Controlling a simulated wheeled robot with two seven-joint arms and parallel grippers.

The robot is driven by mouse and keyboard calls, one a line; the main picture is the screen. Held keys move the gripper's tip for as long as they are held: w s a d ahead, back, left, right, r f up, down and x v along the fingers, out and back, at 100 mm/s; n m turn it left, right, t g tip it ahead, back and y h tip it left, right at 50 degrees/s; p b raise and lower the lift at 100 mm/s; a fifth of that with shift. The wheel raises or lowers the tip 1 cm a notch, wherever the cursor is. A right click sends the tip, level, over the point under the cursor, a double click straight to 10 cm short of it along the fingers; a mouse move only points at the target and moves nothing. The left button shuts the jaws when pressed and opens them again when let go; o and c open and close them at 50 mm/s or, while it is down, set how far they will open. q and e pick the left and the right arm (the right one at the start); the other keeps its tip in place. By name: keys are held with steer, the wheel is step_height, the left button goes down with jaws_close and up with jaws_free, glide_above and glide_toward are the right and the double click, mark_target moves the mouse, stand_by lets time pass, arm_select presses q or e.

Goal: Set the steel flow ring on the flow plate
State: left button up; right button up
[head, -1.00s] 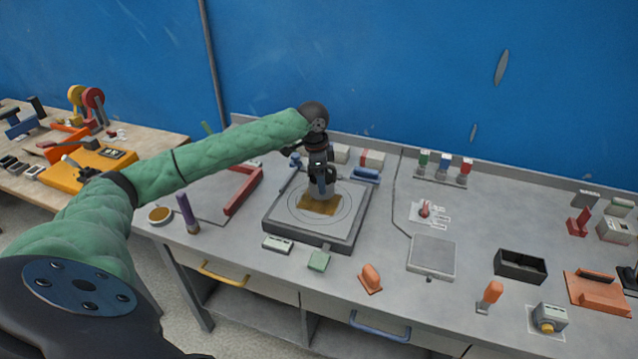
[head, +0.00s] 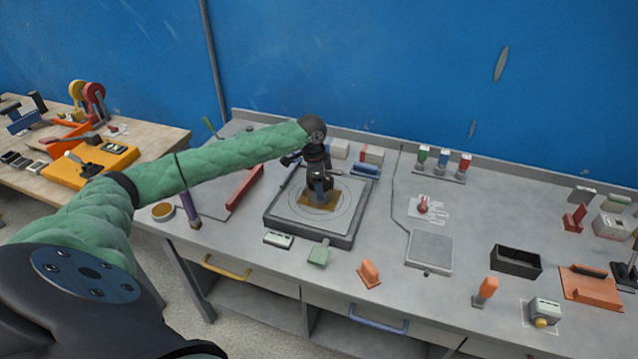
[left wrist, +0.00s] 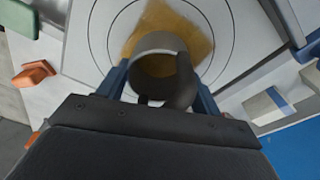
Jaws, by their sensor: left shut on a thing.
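The steel flow ring (left wrist: 150,42) is a short grey open cylinder, seen in the left wrist view between the blue fingers of my left gripper (left wrist: 162,84). My left gripper is shut on it. In the head view the gripper (head: 320,196) points down over the middle of the flow plate and mostly hides the ring. The flow plate (head: 286,214) is a pale grey square with drawn circles and a brown patch (head: 304,199) at its centre. It also shows in the left wrist view (left wrist: 100,30). Whether the ring touches the plate I cannot tell. My right gripper is not in view.
A green block (head: 319,254) and a small grey device (head: 278,240) lie in front of the plate. A red bar (head: 245,187) and a purple-handled tool (head: 188,210) lie left. Blue and pale blocks stand behind. An orange piece (head: 368,275) sits front right.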

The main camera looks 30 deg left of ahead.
arm_select(q)
steer(key=o, duration=1.2)
steer(key=shift+c, duration=0.2)
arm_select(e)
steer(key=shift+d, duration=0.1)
arm_select(q)
steer(key=shift+r, duration=0.1)
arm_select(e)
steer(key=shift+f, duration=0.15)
arm_select(q)
steer(key=shift+r+b, duration=0.25)
steer(key=shift+b, duration=0.05)
steer(key=r+b, duration=0.1)
steer(key=r, duration=0.2)
steer(key=r+b, duration=0.1)
steer(key=r, duration=0.2)
steer(key=a+r+b, duration=0.1)
steer(key=r+b, duration=0.1)
steer(key=r, duration=0.1)
steer(key=shift+s+r, duration=0.35)
steer(key=shift+r, duration=0.85)
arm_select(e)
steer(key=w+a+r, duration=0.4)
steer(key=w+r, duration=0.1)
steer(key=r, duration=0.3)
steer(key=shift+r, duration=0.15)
